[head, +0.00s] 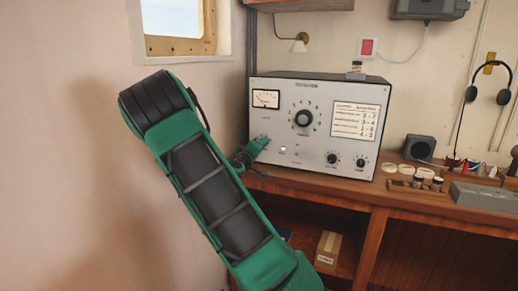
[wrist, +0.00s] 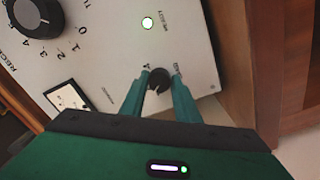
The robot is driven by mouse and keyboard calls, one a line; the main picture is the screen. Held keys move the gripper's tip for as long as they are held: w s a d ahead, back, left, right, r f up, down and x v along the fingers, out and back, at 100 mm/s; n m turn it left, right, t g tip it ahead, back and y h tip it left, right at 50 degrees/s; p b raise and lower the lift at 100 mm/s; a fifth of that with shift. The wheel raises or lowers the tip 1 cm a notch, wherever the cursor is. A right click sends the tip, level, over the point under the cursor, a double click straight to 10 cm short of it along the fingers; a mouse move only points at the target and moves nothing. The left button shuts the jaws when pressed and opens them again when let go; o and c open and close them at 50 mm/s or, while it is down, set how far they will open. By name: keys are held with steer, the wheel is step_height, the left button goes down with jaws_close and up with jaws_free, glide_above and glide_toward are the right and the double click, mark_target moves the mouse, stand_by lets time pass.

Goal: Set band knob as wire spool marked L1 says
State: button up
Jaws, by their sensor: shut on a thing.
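A grey radio set (head: 318,92) stands on the wooden desk. My gripper (head: 262,143) is at the lower left of its front panel. In the wrist view, the two green fingers of my gripper (wrist: 159,88) are shut on a small dark knob (wrist: 158,79). Its label is too small to read, so I cannot tell whether it is the band knob. Small spools (head: 428,176) sit in a wooden holder right of the radio; I cannot read which is marked L1. A printed card (head: 356,119) on the radio lists number pairs, hard to read.
The radio has a large tuning dial (head: 303,118), which also shows in the wrist view (wrist: 36,14), a meter (head: 266,98) and a lit green lamp (wrist: 147,23). Two more knobs (head: 347,161) are at the lower right. A speaker (head: 419,148) and grey box (head: 482,196) stand right.

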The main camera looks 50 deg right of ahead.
steer(key=shift+w+a+f+n, duration=0.1)
steer(key=shift+w+a+n, duration=0.05)
steer(key=shift+n, duration=1.4)
steer(key=shift+w+a+n, duration=0.1)
steer(key=shift+n, duration=1.45)
steer(key=shift+s, duration=0.1)
steer(key=o, duration=1)
steer(key=shift+d, duration=0.15)
steer(key=shift+o, duration=0.2)
steer(key=v, duration=1.1)
steer(key=shift+d, duration=0.1)
